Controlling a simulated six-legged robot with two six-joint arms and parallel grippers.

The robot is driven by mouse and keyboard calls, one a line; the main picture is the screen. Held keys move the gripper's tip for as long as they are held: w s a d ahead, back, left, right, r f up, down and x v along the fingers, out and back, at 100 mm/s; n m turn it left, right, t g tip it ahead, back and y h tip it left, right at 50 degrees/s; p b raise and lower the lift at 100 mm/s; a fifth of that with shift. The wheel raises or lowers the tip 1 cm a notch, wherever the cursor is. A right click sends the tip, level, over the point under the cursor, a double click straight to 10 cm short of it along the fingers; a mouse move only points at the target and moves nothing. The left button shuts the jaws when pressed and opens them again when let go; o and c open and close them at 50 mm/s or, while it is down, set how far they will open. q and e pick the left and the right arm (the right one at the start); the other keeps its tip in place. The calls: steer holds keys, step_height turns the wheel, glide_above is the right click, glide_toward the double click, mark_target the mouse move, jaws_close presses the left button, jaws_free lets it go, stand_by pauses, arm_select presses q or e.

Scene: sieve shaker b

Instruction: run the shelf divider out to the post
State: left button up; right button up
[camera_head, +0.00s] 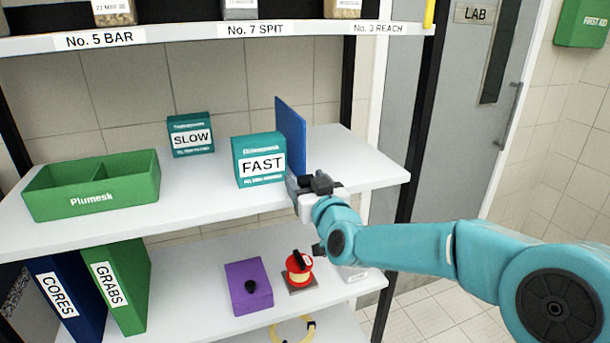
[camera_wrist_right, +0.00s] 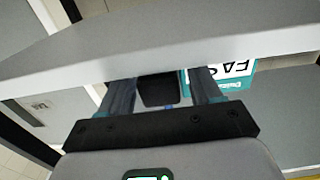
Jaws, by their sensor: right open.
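The shelf divider (camera_head: 291,135) is a thin blue upright panel on the middle shelf, just right of the teal FAST box (camera_head: 259,160). My right gripper (camera_head: 308,184) is at the front edge of that shelf, close to the divider's lower front end. In the right wrist view its two fingers (camera_wrist_right: 163,90) stand apart, with a dark block (camera_wrist_right: 158,92) between them; I cannot tell whether they touch it. The black post (camera_head: 411,130) rises at the shelf's right end. My left gripper is not in view.
The white middle shelf (camera_head: 350,150) is bare between divider and post. A teal SLOW box (camera_head: 190,135) and a green Plumesk bin (camera_head: 92,184) stand left. Below are a purple box (camera_head: 248,287), a red-and-yellow item (camera_head: 299,269) and binders (camera_head: 120,288).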

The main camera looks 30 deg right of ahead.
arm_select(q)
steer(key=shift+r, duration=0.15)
arm_select(e)
steer(key=shift+w+d, duration=0.15)
steer(key=shift+w, duration=0.3)
